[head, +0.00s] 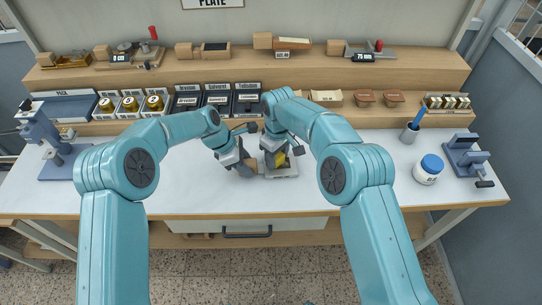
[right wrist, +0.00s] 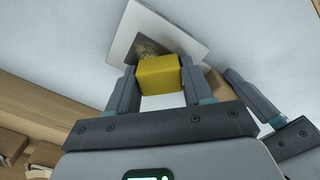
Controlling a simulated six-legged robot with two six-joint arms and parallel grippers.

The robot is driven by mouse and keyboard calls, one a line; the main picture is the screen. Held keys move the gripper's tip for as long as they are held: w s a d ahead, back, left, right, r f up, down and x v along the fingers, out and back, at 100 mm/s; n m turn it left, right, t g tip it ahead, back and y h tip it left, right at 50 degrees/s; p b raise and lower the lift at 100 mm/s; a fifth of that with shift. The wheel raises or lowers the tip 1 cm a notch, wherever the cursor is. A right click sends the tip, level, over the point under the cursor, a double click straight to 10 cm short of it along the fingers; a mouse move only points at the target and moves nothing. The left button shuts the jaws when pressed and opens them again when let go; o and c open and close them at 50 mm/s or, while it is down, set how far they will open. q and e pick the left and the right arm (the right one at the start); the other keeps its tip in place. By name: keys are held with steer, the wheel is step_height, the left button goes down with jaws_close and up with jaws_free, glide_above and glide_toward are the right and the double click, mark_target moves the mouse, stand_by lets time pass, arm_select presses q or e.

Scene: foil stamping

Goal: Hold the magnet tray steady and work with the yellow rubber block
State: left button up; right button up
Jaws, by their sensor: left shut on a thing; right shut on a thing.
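The magnet tray (head: 285,174) is a pale grey plate on the white worktop, with a dark square bearing a gold pattern (right wrist: 150,47) on it in the right wrist view. My left gripper (head: 249,168) is shut on the tan grip block (right wrist: 215,84) at the tray's side. My right gripper (head: 279,157) is shut on the yellow rubber block (right wrist: 158,75), one finger on each side, over the tray. The block also shows in the head view (head: 281,159). Whether the block touches the dark square is hidden.
Blue-grey presses stand at the left (head: 52,145) and right (head: 466,160). A white jar with a blue lid (head: 428,169) and a grey cup (head: 409,132) stand at the right. Shelves with labelled black bins (head: 217,98) run along the back. The front worktop is mostly clear.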

steer(key=shift+d+f, duration=0.15)
steer(key=shift+d, duration=0.95)
steer(key=shift+d+f, duration=0.15)
steer(key=shift+d, duration=0.95)
steer(key=shift+r, duration=0.1)
steer(key=shift+w+a+r, duration=0.1)
steer(key=shift+r, duration=2.9)
step_height(320, 180, up, 3)
glide_above(291, 162)
steer(key=shift+a+f, duration=0.1)
steer(key=shift+f, duration=3.2)
